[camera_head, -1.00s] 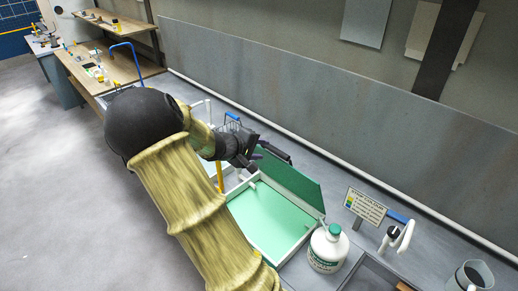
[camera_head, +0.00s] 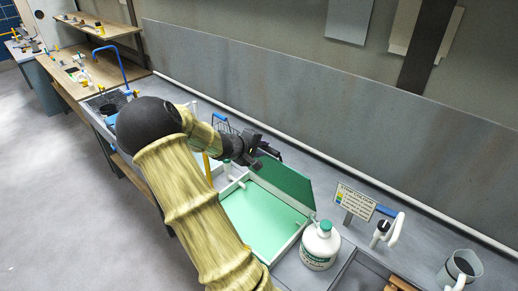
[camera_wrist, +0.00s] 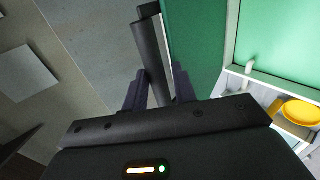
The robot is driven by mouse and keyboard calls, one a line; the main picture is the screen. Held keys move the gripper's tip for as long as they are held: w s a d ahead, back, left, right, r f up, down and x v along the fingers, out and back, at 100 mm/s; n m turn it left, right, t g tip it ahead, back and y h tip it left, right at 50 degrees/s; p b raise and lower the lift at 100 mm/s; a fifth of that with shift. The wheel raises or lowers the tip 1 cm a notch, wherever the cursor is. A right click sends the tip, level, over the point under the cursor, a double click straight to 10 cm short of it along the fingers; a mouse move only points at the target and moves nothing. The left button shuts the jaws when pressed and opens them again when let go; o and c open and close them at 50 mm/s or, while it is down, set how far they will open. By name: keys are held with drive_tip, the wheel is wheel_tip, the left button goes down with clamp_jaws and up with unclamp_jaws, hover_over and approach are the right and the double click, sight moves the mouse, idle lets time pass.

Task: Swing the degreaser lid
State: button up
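The degreaser is a shallow white-rimmed tank (camera_head: 236,188) with a pale green interior. Its green lid (camera_head: 285,180) stands raised along the tank's back side, and its green face also shows in the wrist view (camera_wrist: 200,40). A dark bar handle (camera_wrist: 152,50) runs along the lid's free edge. My gripper (camera_head: 262,152) is at the upper left part of the lid. In the wrist view, the fingers of my gripper (camera_wrist: 160,85) sit on both sides of the bar and appear closed on it. The exact finger contact is partly hidden.
A white jug with a green cap (camera_head: 320,245) stands right of the tank. A blue wire basket (camera_head: 224,125) is left of the lid. The wall (camera_head: 330,110) is behind.

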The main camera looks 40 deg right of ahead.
drive_tip(key=a+f+b, duration=0.2)
drive_tip(key=shift+s+a+f, duration=0.15)
drive_tip(key=shift+s+a, duration=0.15)
drive_tip(key=shift+a, duration=0.05)
clamp_jaws()
drive_tip(key=a+f+b, duration=0.4)
drive_tip(key=a+b, duration=0.1)
drive_tip(key=a, duration=0.1)
drive_tip(key=shift+s+b, duration=0.2)
drive_tip(key=shift+b, duration=0.2)
drive_tip(key=o, duration=0.8)
unclamp_jaws()
drive_tip(key=shift+a+r, duration=0.1)
drive_tip(key=shift+o, duration=0.2)
